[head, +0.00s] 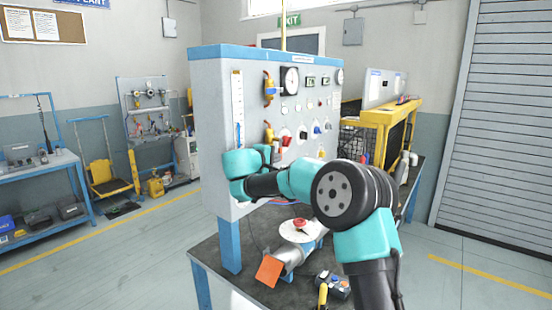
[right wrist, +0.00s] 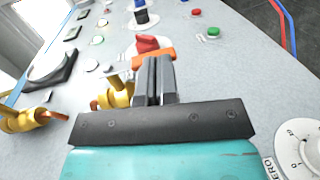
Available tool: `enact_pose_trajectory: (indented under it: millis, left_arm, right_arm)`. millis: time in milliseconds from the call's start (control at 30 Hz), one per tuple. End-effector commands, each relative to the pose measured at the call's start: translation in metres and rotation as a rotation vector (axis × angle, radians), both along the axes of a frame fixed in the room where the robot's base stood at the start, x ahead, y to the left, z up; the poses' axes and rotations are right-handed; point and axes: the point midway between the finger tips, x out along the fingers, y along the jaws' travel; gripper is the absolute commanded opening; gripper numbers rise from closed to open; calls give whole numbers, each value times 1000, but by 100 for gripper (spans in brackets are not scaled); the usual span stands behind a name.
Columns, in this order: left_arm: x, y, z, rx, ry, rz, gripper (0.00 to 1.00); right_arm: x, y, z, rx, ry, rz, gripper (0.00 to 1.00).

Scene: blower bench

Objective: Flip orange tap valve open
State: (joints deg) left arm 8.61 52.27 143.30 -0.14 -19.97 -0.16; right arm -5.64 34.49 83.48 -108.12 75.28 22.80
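In the right wrist view my right gripper (right wrist: 157,80) has its two dark fingers together, with only a thin gap between them. An orange bar-shaped handle (right wrist: 153,56) lies right at the fingertips; I cannot tell whether they touch it. A yellow tap body (right wrist: 118,93) is just left of the fingers, partly hidden. A second yellow valve (right wrist: 20,119) with an orange lever is further left. In the head view a yellow valve (head: 268,132) is on the panel front, above my right wrist, whose fingers are hidden there. My left gripper is not in view.
The grey panel (head: 209,130) stands on a dark-topped bench (head: 215,262). A red knob (right wrist: 147,43), a green button (right wrist: 213,32) and a white dial (right wrist: 305,148) are near the gripper.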

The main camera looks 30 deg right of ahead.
Motion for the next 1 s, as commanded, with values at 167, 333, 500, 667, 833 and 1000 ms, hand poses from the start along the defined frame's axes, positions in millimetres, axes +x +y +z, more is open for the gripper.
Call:
enact_pose_trajectory:
  millis: [167,333,500,667,833,1000]
  left_arm:
    - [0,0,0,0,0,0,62]
    - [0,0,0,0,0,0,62]
    - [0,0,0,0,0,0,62]
    - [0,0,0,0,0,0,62]
    - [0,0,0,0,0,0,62]
    - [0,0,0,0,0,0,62]
  right_arm:
    - [-4,12,-1,0,2,4,0]
    - [-15,36,1,0,0,7,0]
    - [-30,66,1,-1,0,9,0]
    - [-45,93,0,-1,-1,8,0]
    - [-57,116,0,0,0,7,0]
    - [-63,127,0,0,-2,5,0]
